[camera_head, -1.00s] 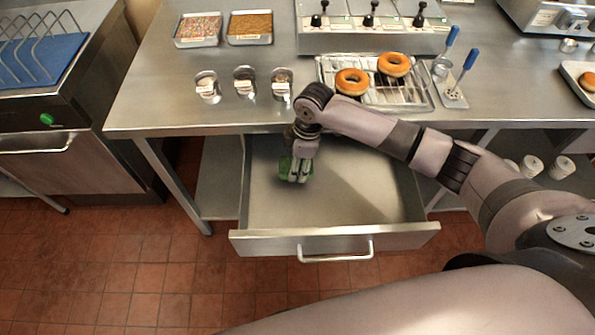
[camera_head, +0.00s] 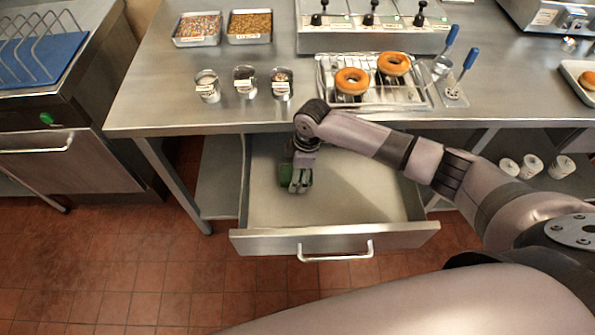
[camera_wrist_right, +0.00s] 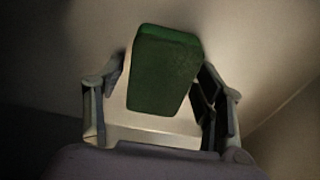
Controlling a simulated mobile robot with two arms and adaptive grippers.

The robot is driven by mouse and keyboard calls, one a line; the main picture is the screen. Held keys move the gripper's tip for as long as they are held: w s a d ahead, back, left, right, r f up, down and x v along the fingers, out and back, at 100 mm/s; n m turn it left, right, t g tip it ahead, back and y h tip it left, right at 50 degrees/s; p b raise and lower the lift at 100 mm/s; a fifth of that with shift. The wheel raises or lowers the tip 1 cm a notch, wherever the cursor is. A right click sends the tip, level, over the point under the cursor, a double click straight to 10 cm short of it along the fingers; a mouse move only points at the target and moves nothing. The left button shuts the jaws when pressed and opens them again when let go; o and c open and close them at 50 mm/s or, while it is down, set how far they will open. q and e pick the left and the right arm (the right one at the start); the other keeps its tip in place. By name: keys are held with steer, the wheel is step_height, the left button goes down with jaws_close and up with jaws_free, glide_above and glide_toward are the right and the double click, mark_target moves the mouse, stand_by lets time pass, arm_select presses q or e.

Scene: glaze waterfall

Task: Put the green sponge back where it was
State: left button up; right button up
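The green sponge (camera_head: 286,173) is low inside the open drawer (camera_head: 345,195), near its left back corner. My right gripper (camera_head: 300,186) points down into the drawer with the sponge between its fingers. In the right wrist view, the sponge (camera_wrist_right: 163,75) sits slightly tilted between the fingertips of the right gripper (camera_wrist_right: 162,70), which look closed on it, though a thin gap shows beside the left finger. Whether the sponge touches the drawer floor is hard to tell. My left gripper is not in view.
The drawer's front panel and handle (camera_head: 337,252) stand out from the steel table (camera_head: 150,95). Above are a rack (camera_head: 420,98) with two donuts, small cups and topping trays. The drawer floor to the right of the sponge is clear.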

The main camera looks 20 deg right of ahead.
steer(key=shift+r, duration=0.15)
step_height(320, 180, up, 12)
steer(key=d, duration=0.1)
steer(key=shift+s+d+b, duration=0.25)
steer(key=shift+d+b, duration=0.1)
steer(key=shift+b, duration=0.05)
stand_by(0.3)
